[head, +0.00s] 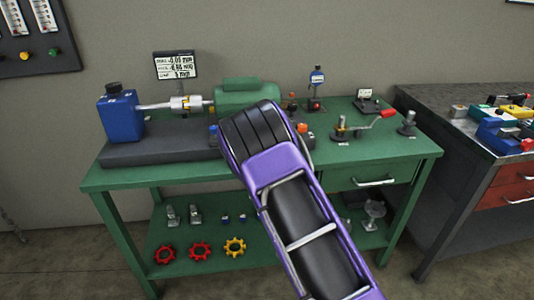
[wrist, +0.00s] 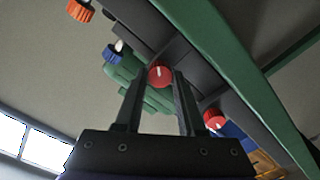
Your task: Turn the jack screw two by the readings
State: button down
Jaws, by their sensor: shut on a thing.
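In the wrist view my gripper (wrist: 160,78) has its two black fingers on either side of a round red screw head (wrist: 160,74) with a white line, and is shut on it. A second red head with a white line (wrist: 215,120) sits to the right. I see no number on either. In the head view my arm hides the gripper and the gripped screw. A readout panel (head: 176,65) stands behind the bench with several lines, the top one looking like -0.05 mm. The green motor (head: 247,95) is partly behind my arm, coupled by a shaft (head: 185,104) to the blue pump (head: 121,114).
The green bench (head: 375,150) carries a dial gauge (head: 317,80) and a red-handled tool (head: 378,118) on the right. A dark workbench (head: 430,135) stands at right.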

jog(key=m, duration=0.6)
dwell(0.6)
jog(key=c, duration=0.5)
grip_release()
jog(key=s+d, duration=0.1)
jog(key=s, duration=0.7)
jog(key=s+d, duration=0.2)
jog(key=s, duration=0.7)
jog(key=shift+d, duration=0.25)
jog(key=shift+r, duration=0.1)
